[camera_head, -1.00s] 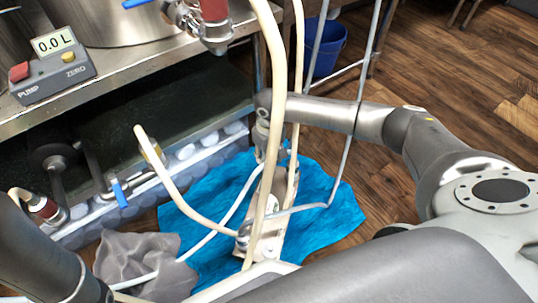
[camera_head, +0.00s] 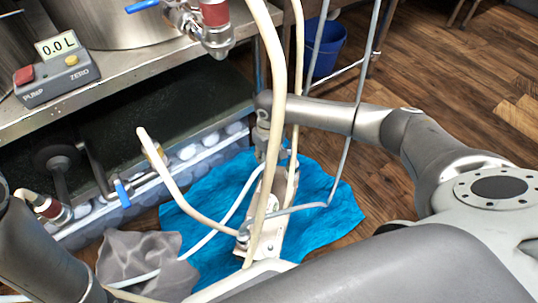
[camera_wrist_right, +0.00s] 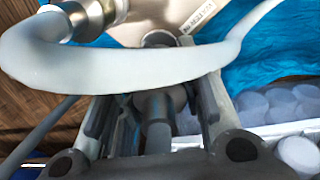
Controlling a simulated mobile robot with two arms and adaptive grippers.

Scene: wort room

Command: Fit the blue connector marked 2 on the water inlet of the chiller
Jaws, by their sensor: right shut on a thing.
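The chiller (camera_head: 266,232), a narrow pale metal plate unit, stands upright on a blue cloth, with hoses around it. My right gripper (camera_head: 272,150) is at the chiller's far end, partly hidden by hoses. In the right wrist view (camera_wrist_right: 158,110) it is shut on a grey cylindrical fitting (camera_wrist_right: 157,132), in line with a round port at the plate. I cannot make out a blue colour or a 2 on it, nor whether it is seated. My left gripper is out of view.
Cream hoses (camera_head: 278,90) and a thin grey hose (camera_head: 362,80) hang close to my right arm. A steel bench (camera_head: 130,78) with a pump box (camera_head: 57,77) is at left. The blue cloth (camera_head: 330,215), a grey cloth (camera_head: 145,262) and a blue bucket (camera_head: 326,50) are on the floor.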

